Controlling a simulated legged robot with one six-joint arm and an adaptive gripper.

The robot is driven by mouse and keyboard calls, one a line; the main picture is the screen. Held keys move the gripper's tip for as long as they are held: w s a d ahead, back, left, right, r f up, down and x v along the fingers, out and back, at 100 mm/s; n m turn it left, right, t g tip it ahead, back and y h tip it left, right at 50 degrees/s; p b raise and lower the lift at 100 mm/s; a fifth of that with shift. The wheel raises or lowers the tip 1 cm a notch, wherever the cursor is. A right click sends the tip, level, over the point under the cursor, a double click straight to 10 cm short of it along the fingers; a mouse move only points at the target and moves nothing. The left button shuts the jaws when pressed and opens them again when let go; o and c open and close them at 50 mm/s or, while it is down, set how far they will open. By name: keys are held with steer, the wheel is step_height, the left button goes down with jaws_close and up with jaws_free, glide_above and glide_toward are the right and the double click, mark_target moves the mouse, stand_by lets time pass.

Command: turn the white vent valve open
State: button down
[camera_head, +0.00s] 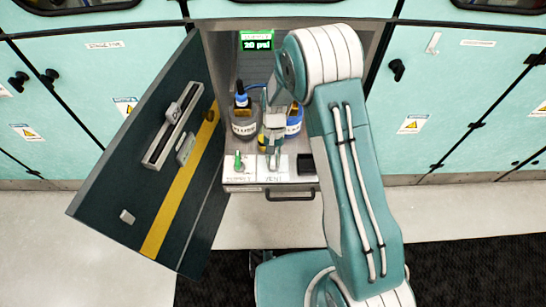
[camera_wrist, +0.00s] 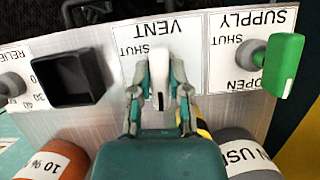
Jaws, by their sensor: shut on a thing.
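The white vent valve (camera_wrist: 159,68) stands on the panel under the upside-down VENT label in the wrist view. Its handle lies roughly along the picture's vertical, between my fingers. My gripper (camera_wrist: 159,95) is shut on the handle, one finger on each side. The word SHUT shows to the left of the handle; the vent's OPEN mark is not visible. In the head view my gripper (camera_head: 273,150) reaches down to the white vent plate (camera_head: 276,171), and the handle itself is hard to make out there.
The green supply valve (camera_wrist: 285,62) is beside the vent. On the other side are a black square box (camera_wrist: 72,80) and a relief knob (camera_wrist: 12,84). Bottles (camera_head: 243,122) stand behind the panel. The dark cabinet door (camera_head: 150,170) hangs open at left. A green display (camera_head: 257,41) reads 20 psi.

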steer(key=shift+n, duration=0.5)
steer(key=c, duration=0.6)
jaws_free()
steer(key=shift+a, duration=0.1)
steer(key=v, duration=1.2)
steer(key=shift+a, duration=0.2)
